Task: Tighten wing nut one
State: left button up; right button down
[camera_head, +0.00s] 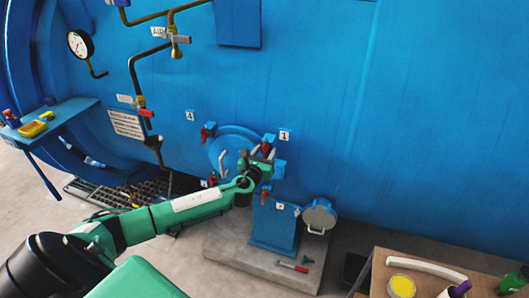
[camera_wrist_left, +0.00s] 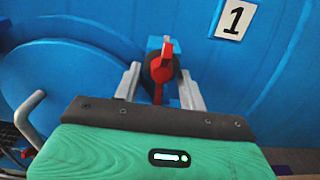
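Wing nut one (camera_head: 267,147) is red and sits by the plate marked 1 (camera_head: 285,135), at the upper right rim of the small round blue hatch (camera_head: 228,140). In the left wrist view the red wing nut (camera_wrist_left: 161,72) stands nearly upright on a dark round part, beside the number 1 plate (camera_wrist_left: 233,19). My left gripper (camera_head: 262,153) is at this nut. In the wrist view its two grey fingers (camera_wrist_left: 160,88) are apart, one on each side of the nut, with gaps visible. My right gripper is out of view.
Other red wing nuts sit around the hatch, one by plate 4 (camera_head: 207,133) and one lower right (camera_head: 265,196). A grey hatch handle (camera_head: 222,159) is left of my gripper. A round grey cover (camera_head: 319,216) and a table (camera_head: 375,270) with a yellow-topped jar (camera_head: 401,286) are right.

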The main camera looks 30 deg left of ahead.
pick_arm(q)
jog(key=shift+s, duration=0.1)
jog(key=shift+s, duration=0.25)
jog(key=b+v, duration=0.5)
jog(key=v, duration=0.8)
jog(key=shift+d, duration=0.15)
